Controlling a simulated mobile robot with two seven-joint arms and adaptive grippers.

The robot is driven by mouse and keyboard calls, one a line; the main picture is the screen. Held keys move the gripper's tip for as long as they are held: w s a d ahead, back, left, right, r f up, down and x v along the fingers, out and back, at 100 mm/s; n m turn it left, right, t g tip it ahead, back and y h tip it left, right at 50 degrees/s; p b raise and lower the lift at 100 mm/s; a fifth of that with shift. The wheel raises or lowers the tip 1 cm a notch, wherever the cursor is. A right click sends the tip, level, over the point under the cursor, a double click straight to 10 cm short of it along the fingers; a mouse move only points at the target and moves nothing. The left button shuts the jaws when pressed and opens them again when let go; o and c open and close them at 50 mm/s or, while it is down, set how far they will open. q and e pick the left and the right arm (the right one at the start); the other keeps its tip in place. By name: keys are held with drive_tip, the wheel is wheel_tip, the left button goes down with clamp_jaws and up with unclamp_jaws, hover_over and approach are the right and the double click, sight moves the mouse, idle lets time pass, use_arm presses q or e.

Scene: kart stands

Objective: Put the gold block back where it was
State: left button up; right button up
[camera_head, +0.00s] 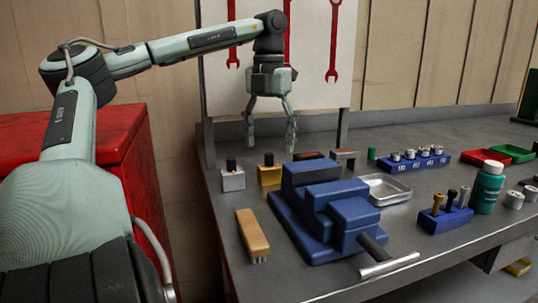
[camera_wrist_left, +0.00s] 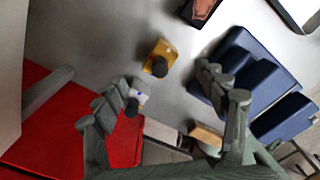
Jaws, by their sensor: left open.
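The gold block (camera_head: 269,174) with a black knob stands on the grey bench, to the right of a silver block (camera_head: 232,180) with a similar knob. My left gripper (camera_head: 270,146) hangs above the gold block, pointing down, with its fingers spread and nothing between them. The left wrist view also shows the gold block (camera_wrist_left: 158,52), apart from the fingers, and the silver block (camera_wrist_left: 140,88) close by the left finger. My right gripper is not in view.
A blue vise (camera_head: 325,205) stands right of the blocks, with a wooden brush (camera_head: 252,232) in front. A metal tray (camera_head: 388,188), a blue holder with several cylinders (camera_head: 412,165) and a green bottle (camera_head: 486,188) are farther right. A red cabinet (camera_head: 130,165) borders the bench at left.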

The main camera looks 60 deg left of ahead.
use_arm(q)
wheel_tip(320, 180, up, 8)
drive_tip(key=shift+d, duration=0.1)
idle(0.8)
